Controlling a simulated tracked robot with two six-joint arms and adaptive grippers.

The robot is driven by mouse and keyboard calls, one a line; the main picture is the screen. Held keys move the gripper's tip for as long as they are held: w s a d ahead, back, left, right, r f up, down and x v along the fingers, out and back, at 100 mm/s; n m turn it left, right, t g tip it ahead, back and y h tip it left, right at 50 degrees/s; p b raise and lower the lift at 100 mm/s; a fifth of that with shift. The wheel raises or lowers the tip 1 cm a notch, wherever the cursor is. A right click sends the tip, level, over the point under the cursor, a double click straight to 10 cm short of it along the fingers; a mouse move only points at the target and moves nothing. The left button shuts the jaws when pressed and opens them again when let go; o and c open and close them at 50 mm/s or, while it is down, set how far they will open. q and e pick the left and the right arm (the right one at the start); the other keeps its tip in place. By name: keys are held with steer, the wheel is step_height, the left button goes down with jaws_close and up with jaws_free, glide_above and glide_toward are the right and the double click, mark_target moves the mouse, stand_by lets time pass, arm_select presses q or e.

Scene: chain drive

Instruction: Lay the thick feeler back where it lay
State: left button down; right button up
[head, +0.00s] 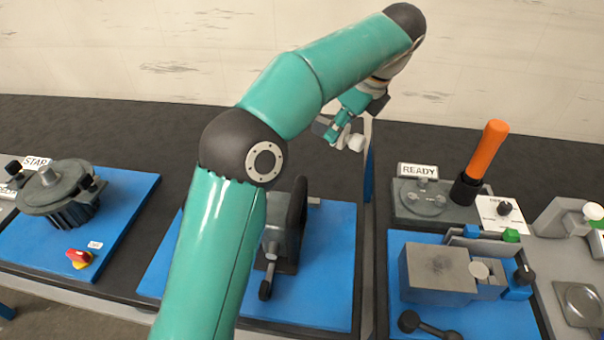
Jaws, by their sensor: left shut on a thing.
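My left gripper (344,128) is held up high beyond the middle of the bench, at the end of my green arm. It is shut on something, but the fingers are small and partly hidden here. Small pale grey pieces show at the fingertips, and I cannot tell which of them is the thick feeler. I cannot tell the feeler's resting place. My right gripper is not in view.
My arm covers part of the middle blue mat (330,290), where a dark wheel (297,222) stands upright. An orange handle (486,150) rises beside the READY sign (418,171). A dark round housing (60,195) stands at left.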

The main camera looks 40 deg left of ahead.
arm_select(q)
steer(key=w+a+f+m+t+p, duration=0.1)
steer(key=w+a+m, duration=0.15)
steer(key=a, duration=0.45)
steer(key=w+a+f+m+t+p, duration=0.1)
steer(key=w+a+m, duration=0.15)
steer(key=a, duration=0.55)
steer(key=shift+n+h, duration=0.3)
steer(key=shift+n, duration=0.1)
step_height(320, 180, down, 15)
steer(key=b, duration=0.5)
steer(key=shift+d+f+b, duration=0.1)
steer(key=shift+f+b, duration=0.05)
steer(key=shift+b, duration=0.2)
steer(key=shift+w+f, duration=0.1)
steer(key=shift+f, duration=2.5)
steer(key=c, duration=0.8)
jaws_free()
steer(key=shift+f, duration=0.1)
steer(key=shift+c, duration=0.2)
